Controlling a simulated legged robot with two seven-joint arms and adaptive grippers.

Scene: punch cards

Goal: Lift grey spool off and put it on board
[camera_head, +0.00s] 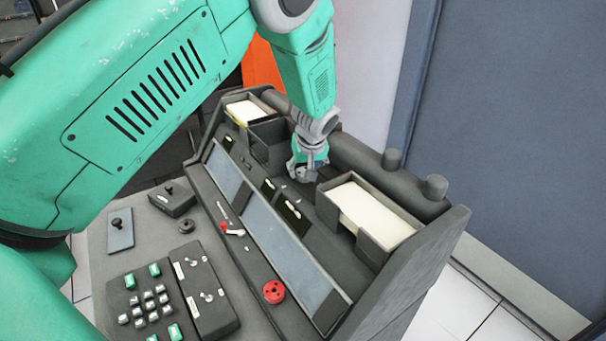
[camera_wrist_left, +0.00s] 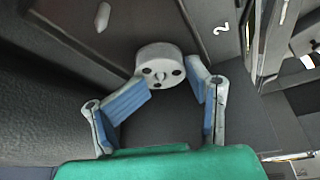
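The grey spool (camera_wrist_left: 160,64) shows in the left wrist view as a round light-grey piece with dark holes in its face, against a dark panel. My left gripper (camera_wrist_left: 171,79) is open, with its blue-padded fingers on either side of the spool's near edge. I cannot tell whether the tips touch it. In the head view my left gripper (camera_head: 306,172) points down into the back part of the console, and I cannot make out the grey spool there. The console's grey board (camera_head: 150,240) lies at the front left. My right gripper is not in view.
A red spool (camera_head: 274,291) sits on the console's front ledge. A small dark round piece (camera_head: 187,226) and a keypad (camera_head: 150,305) are on the board. A card tray (camera_head: 370,215) stands right of the gripper, another (camera_head: 248,110) to its left.

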